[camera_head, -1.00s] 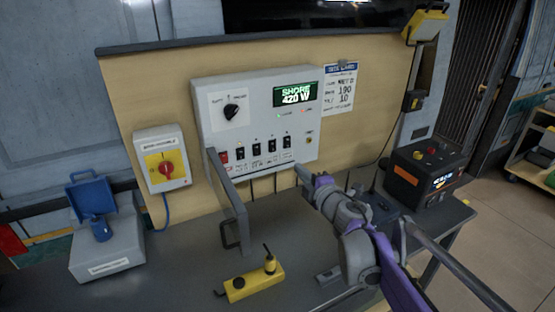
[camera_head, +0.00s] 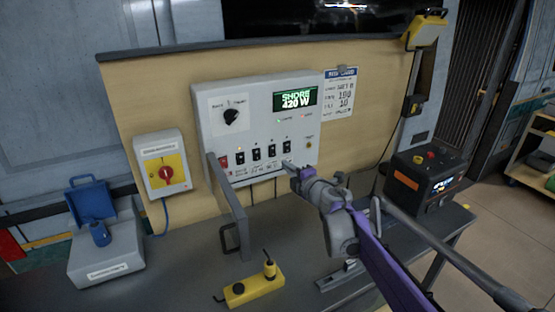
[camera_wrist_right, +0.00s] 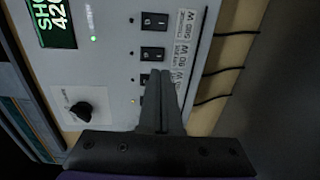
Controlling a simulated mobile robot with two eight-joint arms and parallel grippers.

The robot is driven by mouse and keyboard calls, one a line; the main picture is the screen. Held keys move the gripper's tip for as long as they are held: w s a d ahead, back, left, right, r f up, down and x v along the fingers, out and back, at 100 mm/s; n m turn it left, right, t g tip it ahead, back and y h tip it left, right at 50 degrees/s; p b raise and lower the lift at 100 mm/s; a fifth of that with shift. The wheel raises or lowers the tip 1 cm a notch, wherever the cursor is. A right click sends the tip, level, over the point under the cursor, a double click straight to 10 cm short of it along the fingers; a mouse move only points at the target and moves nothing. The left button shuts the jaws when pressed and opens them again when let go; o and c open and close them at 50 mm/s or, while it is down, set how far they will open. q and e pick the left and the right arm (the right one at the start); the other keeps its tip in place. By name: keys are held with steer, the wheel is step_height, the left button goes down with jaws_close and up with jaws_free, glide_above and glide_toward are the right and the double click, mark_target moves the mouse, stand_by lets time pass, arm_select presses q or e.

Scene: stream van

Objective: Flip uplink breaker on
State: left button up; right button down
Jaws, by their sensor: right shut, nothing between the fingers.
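The white power panel (camera_head: 215,150) stands upright on the board, with a row of black breaker switches (camera_head: 271,152) along its lower part. A red switch (camera_head: 224,158) sits at the row's left end. The labels are too small to tell which breaker is the uplink. My right gripper (camera_head: 288,165) is shut and empty, its tip at the panel's lower edge just below the rightmost breaker. In the right wrist view the shut fingers (camera_wrist_right: 160,73) overlap the breaker row and hide part of the lower switches; contact cannot be told. My left gripper is not in view.
A red rotary switch box (camera_head: 162,165) hangs further left. A yellow tool (camera_head: 248,290) lies on the bench. An orange-black unit (camera_head: 422,180) stands at the right. Cables hang below the panel.

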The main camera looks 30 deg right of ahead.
mark_target(273, 156)
steer(key=w, duration=0.6)
steer(key=shift+w+d+f, duration=0.2)
steer(key=shift+w+f, duration=0.2)
steer(key=shift+w+f, duration=0.15)
steer(key=shift+w, duration=0.05)
steer(key=shift+s+a, duration=0.1)
